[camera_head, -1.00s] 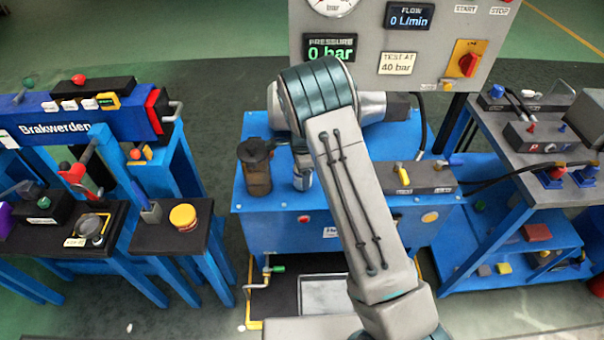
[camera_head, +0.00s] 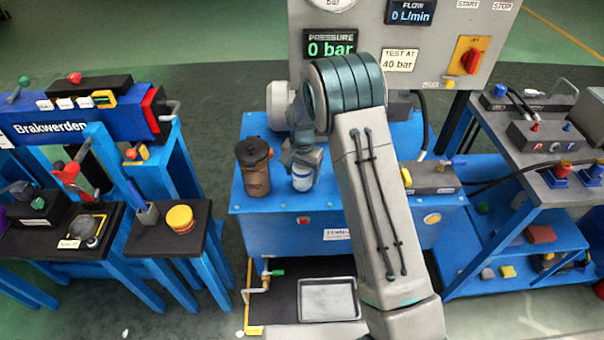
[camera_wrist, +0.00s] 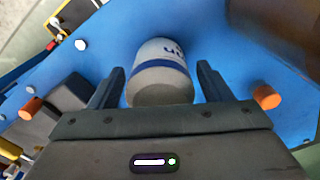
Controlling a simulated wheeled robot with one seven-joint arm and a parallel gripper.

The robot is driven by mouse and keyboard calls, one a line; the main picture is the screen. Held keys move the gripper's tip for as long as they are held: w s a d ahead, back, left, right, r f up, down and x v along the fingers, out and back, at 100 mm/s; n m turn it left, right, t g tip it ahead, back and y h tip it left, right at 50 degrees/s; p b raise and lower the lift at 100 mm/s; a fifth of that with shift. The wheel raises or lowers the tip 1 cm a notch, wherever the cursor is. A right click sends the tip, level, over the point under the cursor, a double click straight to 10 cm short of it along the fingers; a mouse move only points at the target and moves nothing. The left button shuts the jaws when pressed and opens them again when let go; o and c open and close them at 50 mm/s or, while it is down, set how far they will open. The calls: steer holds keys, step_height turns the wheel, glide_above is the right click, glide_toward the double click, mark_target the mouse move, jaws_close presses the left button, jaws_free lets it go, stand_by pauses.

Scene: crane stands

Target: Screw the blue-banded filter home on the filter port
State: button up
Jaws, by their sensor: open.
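The white filter with a blue band (camera_head: 302,180) stands upright on top of the blue bench, beside a brown see-through canister. In the wrist view, the filter (camera_wrist: 160,72) shows its grey end face towards me, with the blue band and blue lettering beyond. My gripper (camera_wrist: 160,70) is open, with one dark finger on each side of the filter and a visible gap on both sides. In the head view, my gripper (camera_head: 302,160) is just above the filter. I cannot make out the filter port, nor tell whether the filter sits on it.
The brown canister (camera_head: 254,168) with a dark cap stands close left of the filter. A grey block with a yellow lever (camera_head: 430,177) lies right, behind my arm. The control panel (camera_head: 430,50) rises behind, reading 0 bar. A metal tray (camera_head: 329,300) lies low in front.

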steer(key=n, duration=0.5)
steer(key=shift+b, duration=0.35)
steer(key=shift+w, duration=0.1)
steer(key=shift+c, duration=0.3)
steer(key=c, duration=1)
steer(key=m, duration=0.3)
steer(key=shift+m, duration=0.3)
steer(key=shift+c, duration=0.2)
steer(key=shift+m, duration=0.6)
steer(key=shift+m, duration=2.6)
